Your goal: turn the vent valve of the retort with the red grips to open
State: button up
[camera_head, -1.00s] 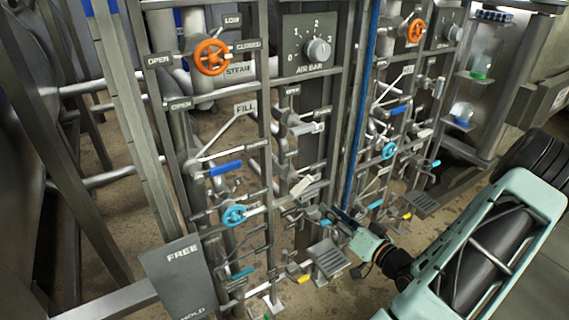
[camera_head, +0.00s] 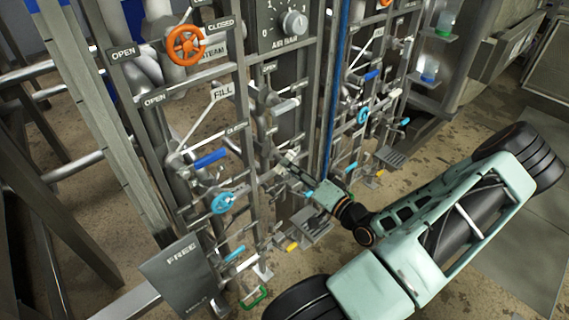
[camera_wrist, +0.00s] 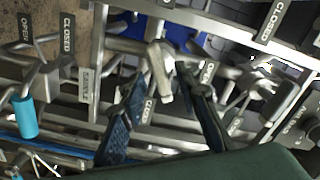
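My gripper (camera_head: 290,168) is at the lower middle of the pipe rack, reaching in from the right. In the wrist view its two dark fingers (camera_wrist: 163,80) are apart, on either side of a pale lever handle (camera_wrist: 161,72). I cannot tell if they touch it. The lever is largely hidden in the head view. I see no clearly red grips in any view, so I cannot tell whether this is the vent valve named in the task.
Orange handwheel (camera_head: 186,45), blue lever (camera_head: 210,158) and light-blue handwheel (camera_head: 223,203) are on the rack's left section. A FREE sign plate (camera_head: 180,272) stands lower left. In the wrist view a cyan grip (camera_wrist: 25,117) is left of the fingers. Bars and pipes crowd the gripper.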

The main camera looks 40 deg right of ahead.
jog(key=shift+w+a, duration=0.15)
jog(key=shift+w, duration=1.55)
grip_shut()
